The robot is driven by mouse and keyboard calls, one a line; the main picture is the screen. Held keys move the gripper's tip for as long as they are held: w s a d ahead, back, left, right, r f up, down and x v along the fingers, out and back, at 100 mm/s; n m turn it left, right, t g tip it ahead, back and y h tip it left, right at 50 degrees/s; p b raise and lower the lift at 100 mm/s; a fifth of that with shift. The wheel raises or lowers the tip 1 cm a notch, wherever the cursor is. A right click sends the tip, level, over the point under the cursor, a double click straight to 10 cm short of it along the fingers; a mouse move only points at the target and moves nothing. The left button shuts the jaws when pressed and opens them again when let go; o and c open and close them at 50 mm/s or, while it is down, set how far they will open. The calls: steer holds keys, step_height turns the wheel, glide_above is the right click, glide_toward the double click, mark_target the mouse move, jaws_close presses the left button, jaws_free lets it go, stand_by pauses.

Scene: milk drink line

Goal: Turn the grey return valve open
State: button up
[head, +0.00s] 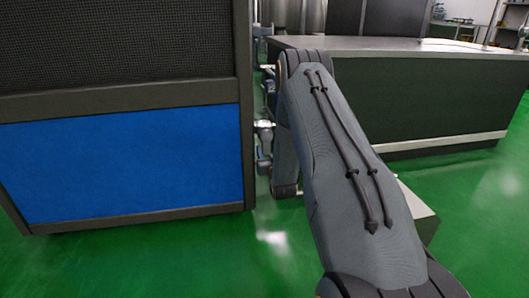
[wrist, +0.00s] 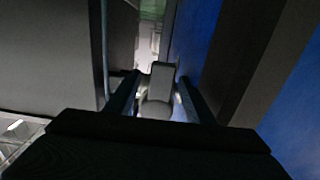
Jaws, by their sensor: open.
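In the wrist view my gripper (wrist: 157,82) is open, with one dark finger on each side of a grey, blocky piece. This piece looks like the handle of the grey return valve (wrist: 161,74). I cannot tell whether either finger touches it. A rounded, lighter part shows below the handle, close to the gripper body. In the head view my arm reaches to the narrow gap beside the blue-panelled cabinet, and small metal fittings (head: 264,128) show at the cabinet's right edge. The valve cannot be made out clearly there, and my arm hides part of that area.
The cabinet with a blue panel (head: 120,165) stands close on the left of my arm. A dark counter (head: 430,100) with a pale base strip stands behind and to the right. Green floor (head: 200,255) is clear in front.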

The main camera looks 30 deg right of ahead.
steer(key=shift+b+x, duration=0.4)
steer(key=shift+x, duration=0.75)
steer(key=shift+a, duration=0.15)
jaws_close()
